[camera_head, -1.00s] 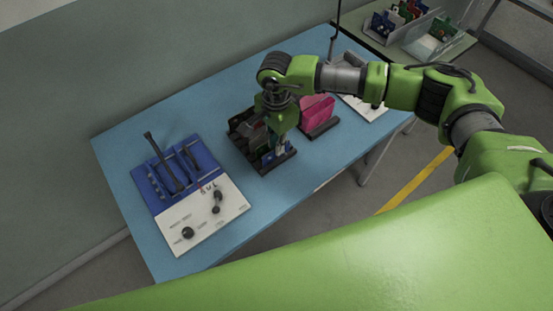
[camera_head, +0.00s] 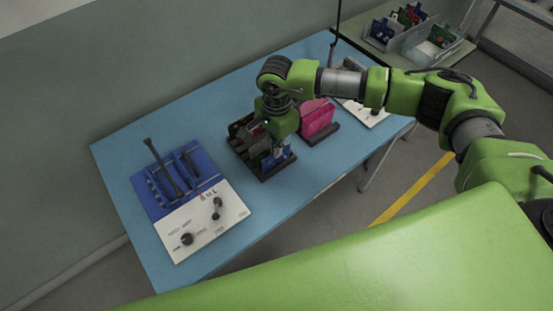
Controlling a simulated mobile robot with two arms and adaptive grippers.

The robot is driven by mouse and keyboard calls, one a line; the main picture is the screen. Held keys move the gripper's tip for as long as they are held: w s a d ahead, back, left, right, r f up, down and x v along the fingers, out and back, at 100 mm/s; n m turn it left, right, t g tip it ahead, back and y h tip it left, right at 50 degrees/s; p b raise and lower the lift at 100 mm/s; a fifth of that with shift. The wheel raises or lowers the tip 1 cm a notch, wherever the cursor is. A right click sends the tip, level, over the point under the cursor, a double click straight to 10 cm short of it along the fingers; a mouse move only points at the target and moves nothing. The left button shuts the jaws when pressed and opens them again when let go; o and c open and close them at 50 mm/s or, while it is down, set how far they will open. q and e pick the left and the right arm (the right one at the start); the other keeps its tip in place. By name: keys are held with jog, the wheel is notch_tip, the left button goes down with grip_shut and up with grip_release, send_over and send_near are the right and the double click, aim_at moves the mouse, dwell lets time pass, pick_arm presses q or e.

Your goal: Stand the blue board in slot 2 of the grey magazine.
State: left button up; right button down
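The dark grey magazine (camera_head: 267,177) stands on the blue table with several boards in it. The blue board (camera_head: 286,160) is at its front right end, low in the rack and partly covered. I cannot tell which slot it is in or whether it is fully seated. A green board edge (camera_head: 265,160) shows beside it. My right gripper (camera_head: 279,148) points down directly over the blue board. Its fingers are small and dark against the boards, so whether they grip it is unclear. My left gripper is out of view.
A blue and white panel (camera_head: 190,200) with knobs and levers lies to the left. Clear bins with boards (camera_head: 408,25) stand on a back table. The table's back left is bare.

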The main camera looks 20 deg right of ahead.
jog(key=shift+r+p, duration=1.1)
jog(key=shift+r, duration=1.75)
